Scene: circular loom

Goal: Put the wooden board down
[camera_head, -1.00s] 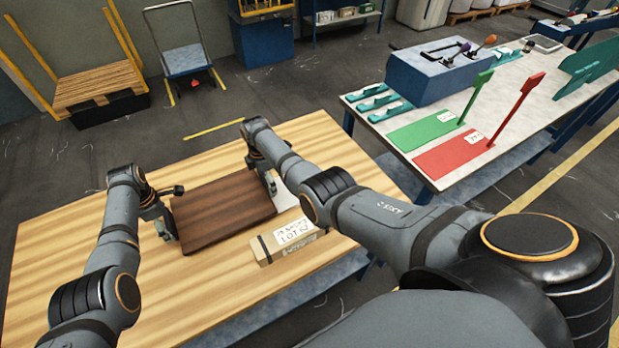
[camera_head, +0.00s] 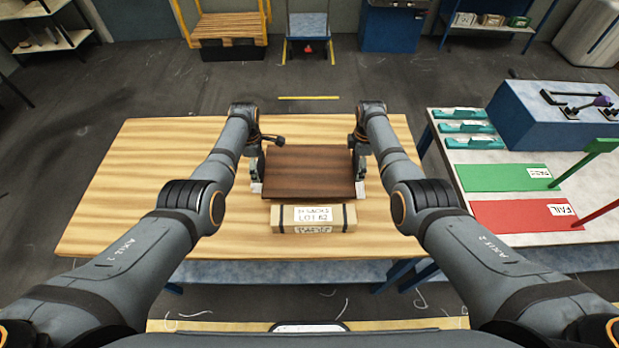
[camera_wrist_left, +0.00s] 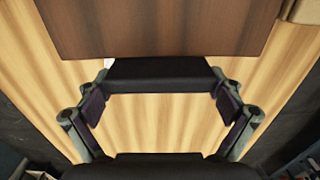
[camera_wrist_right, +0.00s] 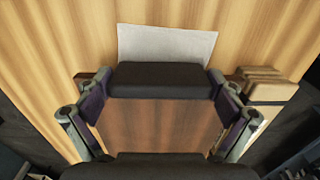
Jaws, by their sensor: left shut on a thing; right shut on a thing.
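The dark brown wooden board (camera_head: 308,172) lies level between my two grippers over the light wooden table (camera_head: 150,190). My left gripper (camera_head: 257,178) is shut on its left edge and my right gripper (camera_head: 360,177) on its right edge. The board fills the top of the left wrist view (camera_wrist_left: 160,28) and shows between the finger links in the right wrist view (camera_wrist_right: 160,125). The fingertips' contact with the board is largely hidden. I cannot tell whether its underside touches the table.
A cardboard box (camera_head: 313,218) labelled LOT 62 sits just in front of the board. A white sheet (camera_wrist_right: 165,45) lies on the table by my right gripper. The table's left side is clear. A second table at right holds green (camera_head: 505,177) and red (camera_head: 520,214) panels.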

